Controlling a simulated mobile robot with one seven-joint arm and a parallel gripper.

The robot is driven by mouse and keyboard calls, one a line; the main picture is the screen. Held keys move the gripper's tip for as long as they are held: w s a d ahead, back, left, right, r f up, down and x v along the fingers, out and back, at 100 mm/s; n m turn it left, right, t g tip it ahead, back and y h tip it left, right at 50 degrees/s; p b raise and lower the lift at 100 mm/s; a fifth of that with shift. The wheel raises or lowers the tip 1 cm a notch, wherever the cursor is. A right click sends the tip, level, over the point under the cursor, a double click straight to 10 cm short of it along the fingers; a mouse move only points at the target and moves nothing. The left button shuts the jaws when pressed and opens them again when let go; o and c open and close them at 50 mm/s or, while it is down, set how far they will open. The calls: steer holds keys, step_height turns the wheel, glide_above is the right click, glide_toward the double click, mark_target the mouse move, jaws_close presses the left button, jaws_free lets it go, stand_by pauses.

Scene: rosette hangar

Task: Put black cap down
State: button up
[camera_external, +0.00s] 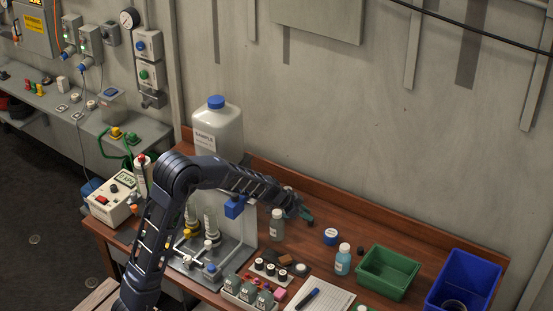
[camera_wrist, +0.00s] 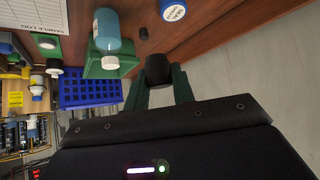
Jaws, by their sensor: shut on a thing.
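A black cap (camera_wrist: 157,70) sits between the two green fingertips of my gripper (camera_wrist: 160,88) in the wrist view, and the fingers are shut on it. In the external view my gripper (camera_external: 306,217) is above the wooden bench, right of the grey-capped bottle. The held cap cannot be made out there. A second small dark piece (camera_wrist: 143,33) rests on the wood in the wrist view, and it also shows beside the blue bottle in the external view (camera_external: 360,251).
A blue-and-white round lid (camera_external: 331,236), a blue bottle with a white cap (camera_external: 343,260), a green bin (camera_external: 408,258) and a blue bin (camera_external: 492,283) stand right of my gripper. A clear bottle (camera_external: 277,228) stands close to its left. Bare wood shows behind the lid.

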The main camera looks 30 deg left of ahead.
step_height(320, 180, down, 20)
steer(key=shift+r, duration=0.25)
stand_by(0.6)
steer(key=shift+f, duration=0.2)
steer(key=o, duration=1)
steer(key=shift+c, duration=0.2)
steer(key=shift+o, duration=0.5)
steer(key=shift+v, duration=2.5)
